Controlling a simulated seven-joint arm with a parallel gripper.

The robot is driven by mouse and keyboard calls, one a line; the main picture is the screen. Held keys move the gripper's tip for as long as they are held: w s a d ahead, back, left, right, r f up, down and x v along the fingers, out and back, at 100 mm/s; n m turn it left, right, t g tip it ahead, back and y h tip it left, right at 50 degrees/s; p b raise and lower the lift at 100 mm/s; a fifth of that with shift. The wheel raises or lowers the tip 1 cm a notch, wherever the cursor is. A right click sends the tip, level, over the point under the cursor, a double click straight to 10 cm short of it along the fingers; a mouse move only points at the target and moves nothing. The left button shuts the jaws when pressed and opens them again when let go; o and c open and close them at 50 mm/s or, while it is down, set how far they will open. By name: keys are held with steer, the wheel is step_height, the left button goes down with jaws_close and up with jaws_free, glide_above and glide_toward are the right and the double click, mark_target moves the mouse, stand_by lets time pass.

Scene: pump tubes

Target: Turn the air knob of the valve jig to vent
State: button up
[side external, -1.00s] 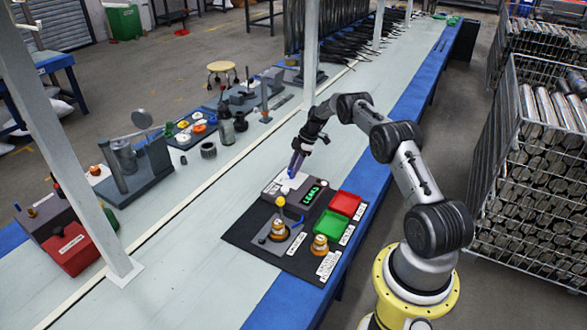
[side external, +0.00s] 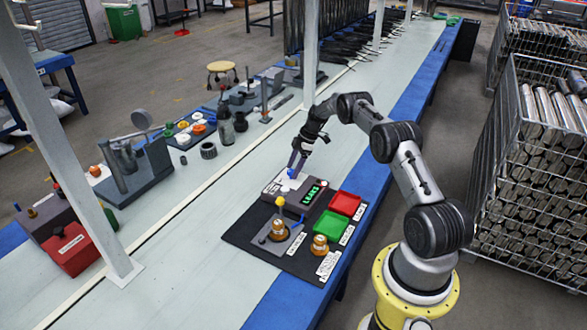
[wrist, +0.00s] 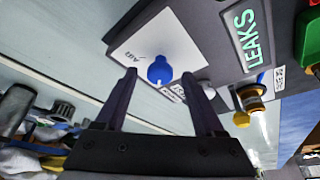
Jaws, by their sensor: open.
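The valve jig (side external: 283,190) is a grey box with a white top plate and a display reading LEAKS in green. The blue air knob (wrist: 160,70) sits on the white plate (wrist: 140,45) marked AIR in the wrist view. A second label by the knob is too small to read. My gripper (wrist: 159,76) is open, with one dark finger on each side of the knob and visible gaps between. I cannot tell how deep the fingers reach. In the side external view my gripper (side external: 294,168) is right above the jig.
A red tray (side external: 346,203) and a green tray (side external: 333,225) stand right of the jig. A white post (side external: 85,150) stands at left.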

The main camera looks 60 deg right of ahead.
steer(key=v, duration=1.3)
steer(key=shift+r, duration=0.3)
steer(key=shift+s, duration=0.1)
